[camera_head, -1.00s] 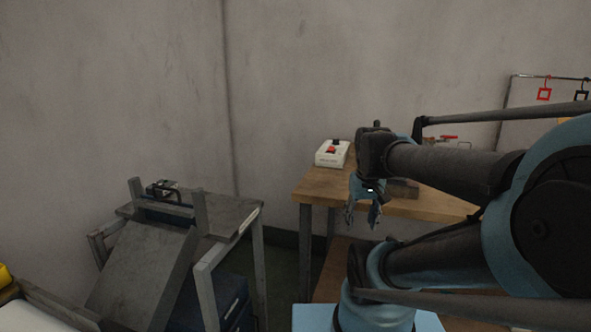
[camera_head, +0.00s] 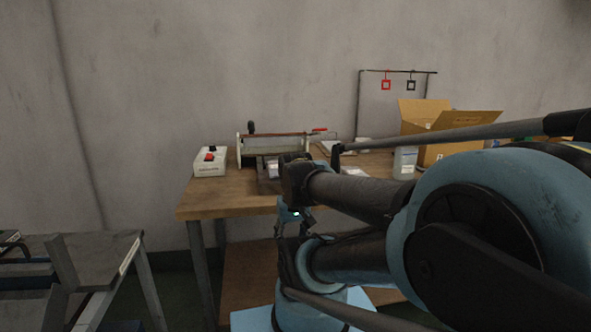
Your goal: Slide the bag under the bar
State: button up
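A bench-top device with a long brown bar (camera_head: 280,135) across its top and a red-tipped handle (camera_head: 320,131) at its right end stands on the wooden table. A gap shows between the bar and the pale body (camera_head: 290,146). A small pale, shiny item (camera_head: 272,169), possibly the bag, lies at the front of the device, partly hidden by my arm. My gripper (camera_head: 295,225) hangs fingers-down in front of the table's front edge, below the tabletop in the picture. Its fingers look apart with nothing between them.
A white control box with a red button (camera_head: 209,162) stands left of the device. To the right are a white bottle (camera_head: 404,163), an open cardboard box (camera_head: 445,130) and a rack (camera_head: 398,72) with red and black hanging tags. A grey metal stand (camera_head: 85,262) is at lower left.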

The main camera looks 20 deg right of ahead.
aim_at(272, 169)
jog(key=z, duration=0.75)
jog(key=k, duration=0.6)
jog(key=u, duration=0.55)
